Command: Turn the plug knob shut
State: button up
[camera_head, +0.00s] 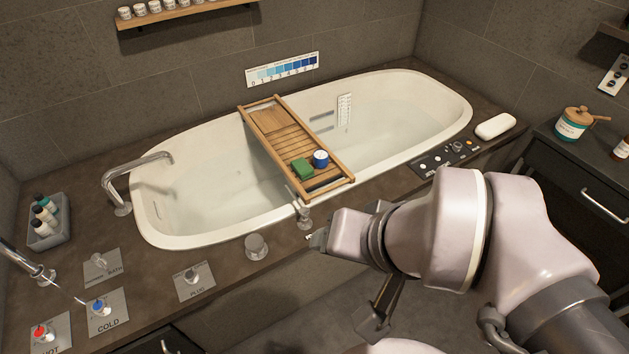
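The plug knob (190,275) is a small grey knob on a square metal plate (199,291) lettered PLUG. It sits on the dark counter in front of the bathtub, left of the picture's middle. My gripper (318,240) is to the right of the knob, well apart from it, near the tub's front edge. My arm's pale wrist mostly hides the gripper, so I cannot tell whether its fingers are open or shut.
Cold (98,305) and hot (39,333) knobs are to the left. The bathtub (205,240) holds water, with a wooden tray (335,187) across it.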

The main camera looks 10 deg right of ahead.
aim_at(190, 275)
jog(key=u, duration=1.3)
jog(key=i+u, duration=0.2)
jog(key=u, duration=0.3)
jog(key=i+u, duration=0.25)
jog(key=u, duration=0.25)
